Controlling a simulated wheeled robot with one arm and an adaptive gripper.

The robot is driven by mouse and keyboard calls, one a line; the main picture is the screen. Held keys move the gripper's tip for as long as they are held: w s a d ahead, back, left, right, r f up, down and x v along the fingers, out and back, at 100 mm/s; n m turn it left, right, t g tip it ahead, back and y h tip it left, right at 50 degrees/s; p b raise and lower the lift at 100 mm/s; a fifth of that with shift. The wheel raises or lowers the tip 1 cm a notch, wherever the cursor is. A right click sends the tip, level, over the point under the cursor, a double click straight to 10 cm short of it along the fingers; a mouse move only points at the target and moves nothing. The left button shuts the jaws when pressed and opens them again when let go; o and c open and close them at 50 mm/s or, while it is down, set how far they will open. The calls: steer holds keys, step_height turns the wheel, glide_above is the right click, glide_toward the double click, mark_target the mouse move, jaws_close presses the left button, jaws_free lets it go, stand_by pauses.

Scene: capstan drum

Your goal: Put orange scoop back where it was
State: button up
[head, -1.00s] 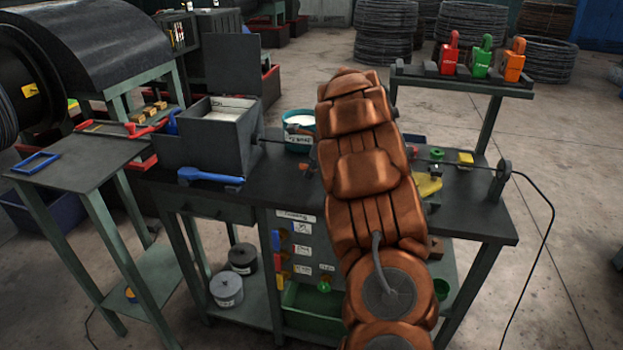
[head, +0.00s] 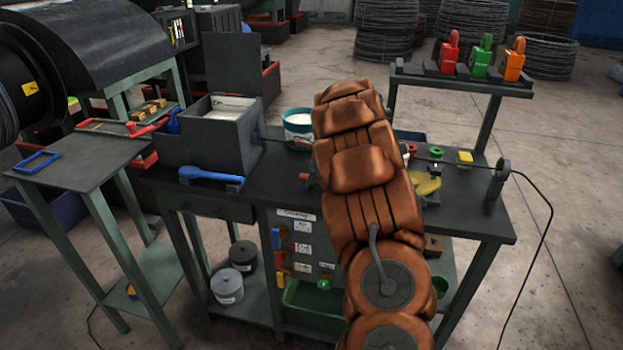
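No complete orange scoop can be made out. A small orange piece (head: 304,176) shows at the left edge of my arm, above the dark bench (head: 270,190); I cannot tell whether it is part of the scoop. My gripper is hidden behind my copper-coloured arm, so its fingers and anything in them cannot be seen. A blue scoop (head: 211,175) lies at the bench's left front. A teal tub (head: 298,128) with pale contents stands behind, left of my arm. A grey open box (head: 214,135) with white contents stands at the bench's left.
A side stand (head: 85,165) at left holds a blue frame (head: 37,162) and a red-handled tool (head: 147,127). Red, green and orange padlocks (head: 513,62) stand on a raised shelf at right. A thin rod ends at an upright bracket (head: 498,180). Bare bench lies left of my arm.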

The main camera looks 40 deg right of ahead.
steer(key=shift+r, duration=0.1)
steer(key=a+b+v, duration=0.1)
steer(key=b+v, duration=0.1)
steer(key=v, duration=1)
steer(key=s+a+n+g, duration=0.1)
steer(key=s+a+n, duration=0.35)
steer(key=a, duration=0.35)
steer(key=s+a+f+n+g, duration=0.1)
steer(key=s+a+n, duration=0.35)
steer(key=a, duration=0.45)
steer(key=s+a+n+g, duration=0.25)
steer(key=a+n, duration=0.25)
steer(key=a, duration=0.3)
steer(key=s+a+f+n, duration=0.2)
steer(key=s+a+n, duration=0.1)
steer(key=s+n, duration=0.2)
steer(key=s+a+f+n+g, duration=0.1)
steer(key=s+a+n, duration=0.3)
steer(key=s, duration=0.5)
steer(key=s+a+f+n+g, duration=0.1)
steer(key=s+a+f+n, duration=0.2)
steer(key=s, duration=0.5)
steer(key=a+n, duration=0.1)
steer(key=n, duration=0.1)
steer(key=shift+f+n+h, duration=0.15)
steer(key=shift+n+h, duration=0.15)
steer(key=shift+n, duration=0.1)
